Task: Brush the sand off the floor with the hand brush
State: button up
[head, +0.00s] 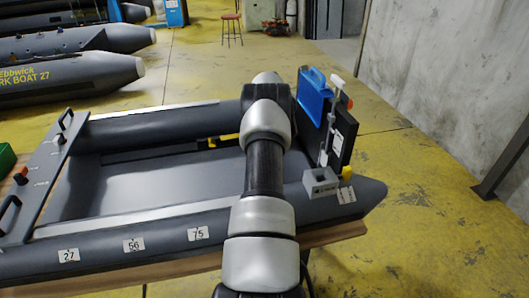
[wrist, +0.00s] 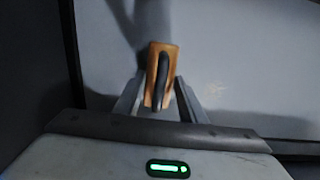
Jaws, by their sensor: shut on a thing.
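My gripper (wrist: 158,98) is shut on the hand brush (wrist: 164,52), which has a wooden body and a dark handle. Its bristles are hidden from the wrist camera. The brush is over the grey boat floor (wrist: 255,65); I cannot tell whether it touches it. A faint brownish patch, perhaps sand, shows on the floor right of the brush. In the head view my arm reaches over the grey inflatable boat and hides the gripper and brush. The boat floor (head: 150,180) shows left of my arm, with no clear sand visible.
The boat's near tube (head: 165,240) and far tube (head: 165,125) border the floor. A dark transom (head: 343,135) with a blue container (head: 314,97) stands at the right. A seat board (head: 45,175) crosses the left end. More boats (head: 60,80) lie behind.

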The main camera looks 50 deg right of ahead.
jog(key=shift+s+d, duration=1.2)
jog(key=shift+d, duration=0.1)
jog(key=shift+w+d+f+b, duration=0.1)
jog(key=shift+w+d+b, duration=0.5)
jog(key=shift+w, duration=0.1)
jog(key=shift+w+a, duration=0.15)
jog(key=shift+w, duration=0.05)
jog(key=shift+w+a+r+p, duration=0.25)
jog(key=shift+w+a+p, duration=0.15)
jog(key=shift+w+a, duration=0.6)
jog(key=shift+w+a+f, duration=0.1)
jog(key=shift+w+a, duration=0.65)
jog(key=shift+a, duration=0.2)
jog(key=shift+w+a+f, duration=0.1)
jog(key=shift+w+a, duration=0.65)
jog(key=shift+a, duration=0.25)
jog(key=shift+w+a+f, duration=0.1)
jog(key=shift+w+a, duration=0.65)
jog(key=shift+a, duration=0.2)
jog(key=shift+w+a+r+p, duration=0.1)
jog(key=shift+w+a+p, duration=0.15)
jog(key=shift+w+a, duration=0.95)
jog(key=shift+w+a+r+p, duration=0.1)
jog(key=shift+w+a+p, duration=0.1)
jog(key=shift+w+a, duration=1)
jog(key=shift+w+a+f, duration=0.1)
jog(key=shift+w+a, duration=0.35)
jog(key=shift+a, duration=0.3)
jog(key=shift+w+a, duration=0.4)
jog(key=shift+a, duration=0.35)
